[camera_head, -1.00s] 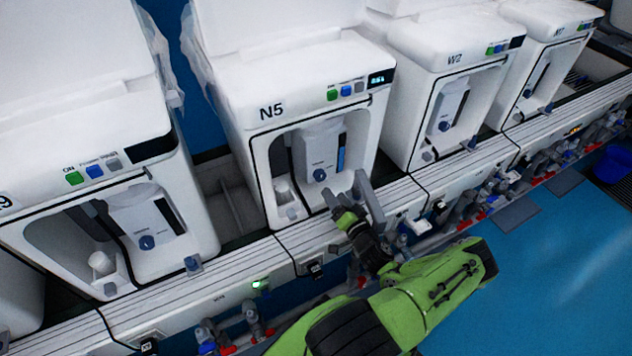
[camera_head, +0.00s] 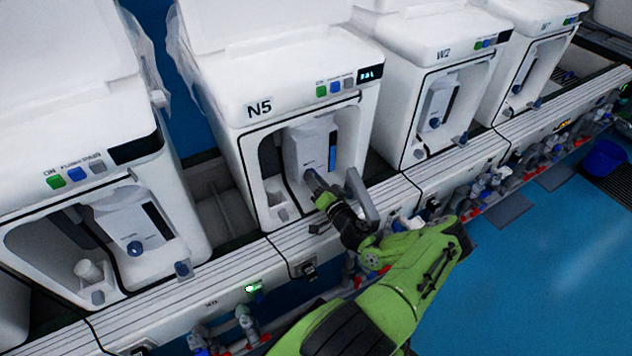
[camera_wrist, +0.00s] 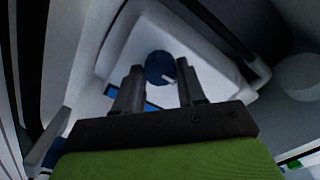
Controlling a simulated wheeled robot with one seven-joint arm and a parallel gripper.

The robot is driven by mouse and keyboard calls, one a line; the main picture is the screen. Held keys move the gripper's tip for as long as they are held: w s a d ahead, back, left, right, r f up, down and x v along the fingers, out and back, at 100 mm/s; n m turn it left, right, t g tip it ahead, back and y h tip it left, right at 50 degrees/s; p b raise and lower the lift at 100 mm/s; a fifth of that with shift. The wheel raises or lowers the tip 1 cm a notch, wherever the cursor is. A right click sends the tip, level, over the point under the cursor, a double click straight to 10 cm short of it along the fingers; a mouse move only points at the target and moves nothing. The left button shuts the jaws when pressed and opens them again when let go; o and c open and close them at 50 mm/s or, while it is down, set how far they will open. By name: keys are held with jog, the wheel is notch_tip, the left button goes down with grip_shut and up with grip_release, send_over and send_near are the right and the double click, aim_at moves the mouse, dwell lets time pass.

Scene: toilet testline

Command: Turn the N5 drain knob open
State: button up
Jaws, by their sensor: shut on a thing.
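The N5 machine (camera_head: 262,105) is a white unit with a recessed front bay, in the middle of the head view. Inside the bay is a white block (camera_head: 309,140) carrying the drain knob. The blue round knob (camera_wrist: 158,66) shows in the wrist view with a small white mark, between my two grey fingertips. My gripper (camera_head: 313,181) reaches into the bay in the head view and mostly hides the knob there. In the wrist view my gripper (camera_wrist: 158,82) is shut on the knob.
A grey upright handle-like part (camera_head: 362,198) stands just right of my gripper. A similar machine with a blue knob (camera_head: 136,248) stands to the left, and W2 (camera_head: 442,52) to the right. Pipes and valves run below the ledge.

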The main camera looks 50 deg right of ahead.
jog(key=shift+c, duration=0.6)
jog(key=shift+m, duration=0.4)
jog(key=m+p, duration=0.1)
jog(key=m, duration=0.1)
jog(key=shift+m, duration=0.4)
jog(key=m+p, duration=0.1)
jog(key=m, duration=0.4)
jog(key=shift+m, duration=0.3)
jog(key=m, duration=0.8)
jog(key=shift+m, duration=0.5)
